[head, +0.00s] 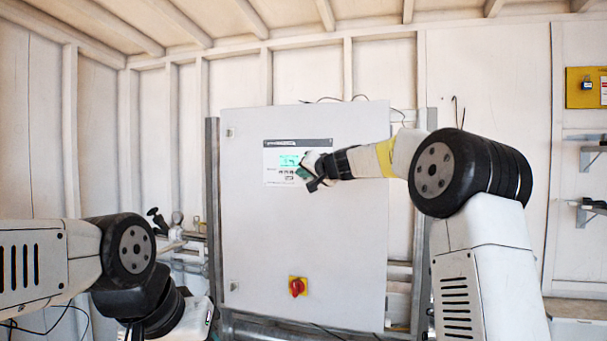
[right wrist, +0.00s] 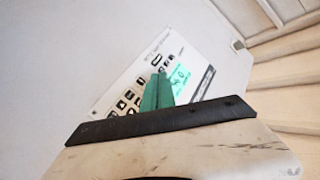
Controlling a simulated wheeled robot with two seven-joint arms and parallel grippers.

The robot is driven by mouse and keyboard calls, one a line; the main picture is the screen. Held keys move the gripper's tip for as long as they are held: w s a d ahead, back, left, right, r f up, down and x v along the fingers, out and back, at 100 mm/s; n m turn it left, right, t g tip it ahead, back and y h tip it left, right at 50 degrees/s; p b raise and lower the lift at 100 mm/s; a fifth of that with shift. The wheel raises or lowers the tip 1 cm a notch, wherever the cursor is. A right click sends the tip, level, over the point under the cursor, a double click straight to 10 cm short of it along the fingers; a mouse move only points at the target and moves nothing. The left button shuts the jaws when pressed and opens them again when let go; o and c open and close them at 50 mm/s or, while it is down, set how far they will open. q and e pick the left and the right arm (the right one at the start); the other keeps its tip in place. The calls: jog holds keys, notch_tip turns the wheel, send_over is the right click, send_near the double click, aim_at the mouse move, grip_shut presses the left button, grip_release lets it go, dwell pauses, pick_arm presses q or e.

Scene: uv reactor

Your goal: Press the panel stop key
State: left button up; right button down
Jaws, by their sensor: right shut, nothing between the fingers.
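The control panel (head: 272,173) is a white plate with a dark top strip, set high on the pale cabinet door. It has a lit green screen (head: 289,160) and rows of small dark keys (right wrist: 123,104). Which key is the stop key cannot be read. My right gripper (head: 302,173) is at the panel's lower right part in the head view. In the right wrist view its green fingers (right wrist: 158,88) are together and empty, their tips over the key area and hiding part of it. Whether they touch a key cannot be told. My left gripper is not in view.
The cabinet door (head: 335,235) is flat and largely bare. A red rotary switch (head: 298,287) on a yellow plate sits low on it. Pipes and valves (head: 180,235) stand to its left. A yellow box (head: 585,88) hangs on the right wall above shelves.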

jog(key=shift+s+a, duration=0.3)
jog(key=shift+s, duration=0.65)
jog(key=shift+s+a, duration=0.3)
jog(key=shift+s, duration=0.6)
jog(key=s+d+f+n+g, duration=0.1)
jog(key=s+f+n+g, duration=0.15)
jog(key=s, duration=0.75)
jog(key=s+d+f+n+g, duration=0.15)
jog(key=s+f, duration=0.25)
jog(key=s, duration=0.7)
jog(key=s+d+f+g+h, duration=0.1)
jog(key=s+d+f, duration=0.2)
jog(key=s+f, duration=0.3)
jog(key=s+d+f+m+g+h, duration=0.1)
jog(key=s+d+f, duration=0.3)
jog(key=s, duration=0.6)
jog(key=s+d+f+g+h, duration=0.2)
jog(key=s+d+f+h, duration=0.1)
jog(key=s+f, duration=0.5)
jog(key=shift+d, duration=0.75)
